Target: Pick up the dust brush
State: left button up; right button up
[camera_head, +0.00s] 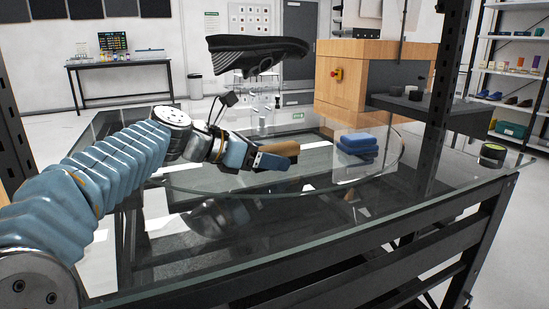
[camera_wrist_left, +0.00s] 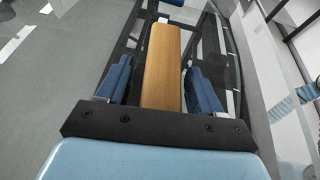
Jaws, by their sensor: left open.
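The dust brush (camera_head: 281,148) shows as a light wooden piece at my left gripper (camera_head: 270,161), above the round glass turntable (camera_head: 385,170). In the left wrist view the wooden part of the brush (camera_wrist_left: 162,68) runs lengthwise between the two blue fingers of my left gripper (camera_wrist_left: 158,85). The fingers are open, with a gap visible on each side of the wood. Its bristles cannot be made out. My right gripper is not in view.
A folded blue stack (camera_head: 357,145) lies on the turntable to the right. A dark shoe (camera_head: 257,52) is raised behind my gripper. A small dark round object (camera_head: 493,154) sits at the table's right corner. A dark post (camera_head: 440,90) stands at the right.

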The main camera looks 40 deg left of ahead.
pick_arm(q)
jog(key=c, duration=1.1)
